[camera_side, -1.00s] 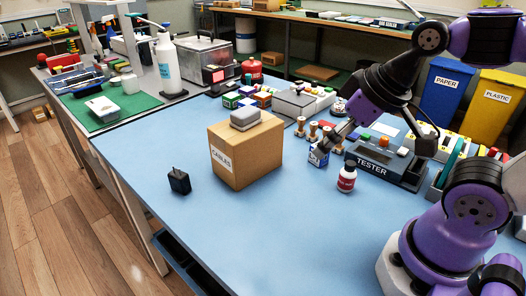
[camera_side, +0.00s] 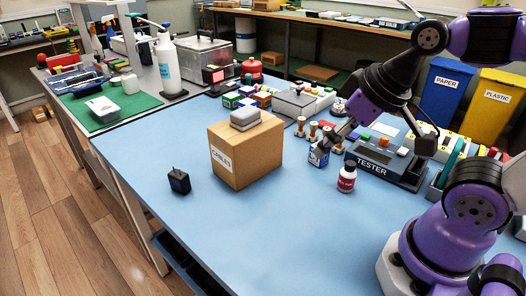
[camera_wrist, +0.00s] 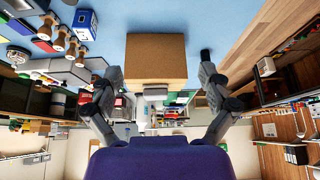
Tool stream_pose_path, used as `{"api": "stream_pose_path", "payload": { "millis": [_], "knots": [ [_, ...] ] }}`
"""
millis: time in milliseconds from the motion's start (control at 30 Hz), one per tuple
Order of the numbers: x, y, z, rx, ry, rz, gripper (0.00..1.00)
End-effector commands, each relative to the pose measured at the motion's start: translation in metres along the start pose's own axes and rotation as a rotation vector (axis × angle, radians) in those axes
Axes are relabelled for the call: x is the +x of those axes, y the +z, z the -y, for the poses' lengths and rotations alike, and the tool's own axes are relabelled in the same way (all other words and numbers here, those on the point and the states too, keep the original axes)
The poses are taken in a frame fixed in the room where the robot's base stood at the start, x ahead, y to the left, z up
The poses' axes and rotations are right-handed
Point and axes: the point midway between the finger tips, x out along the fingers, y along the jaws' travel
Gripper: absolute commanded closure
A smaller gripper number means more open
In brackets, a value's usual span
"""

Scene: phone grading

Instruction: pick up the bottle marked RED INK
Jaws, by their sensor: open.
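A blue-and-white carton (camera_side: 318,157) stands close by my fingertips, also seen in the wrist view (camera_wrist: 86,22). The TESTER unit (camera_side: 385,167) is right of the bottle. A CABLES box (camera_side: 250,152) stands to the left. The table in front is clear.

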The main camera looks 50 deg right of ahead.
Motion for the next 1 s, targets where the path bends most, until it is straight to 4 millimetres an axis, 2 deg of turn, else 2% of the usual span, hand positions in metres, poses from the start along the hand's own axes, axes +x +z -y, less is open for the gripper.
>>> {"api": "stream_pose_path", "payload": {
  "millis": [367,467,567,800,900,1000],
  "knots": [
    [0.000,0.000,0.000,0.000,0.000,0.001,0.20],
    [0.003,-0.002,-0.006,0.018,0.014,0.030,0.20],
    [0.012,-0.004,-0.026,0.072,0.049,0.117,0.20],
    [0.042,0.005,-0.093,0.251,0.093,0.386,0.20],
    [0.051,0.012,-0.111,0.300,0.087,0.453,0.20],
    [0.058,0.018,-0.119,0.324,0.082,0.485,0.20]
  ]
}}
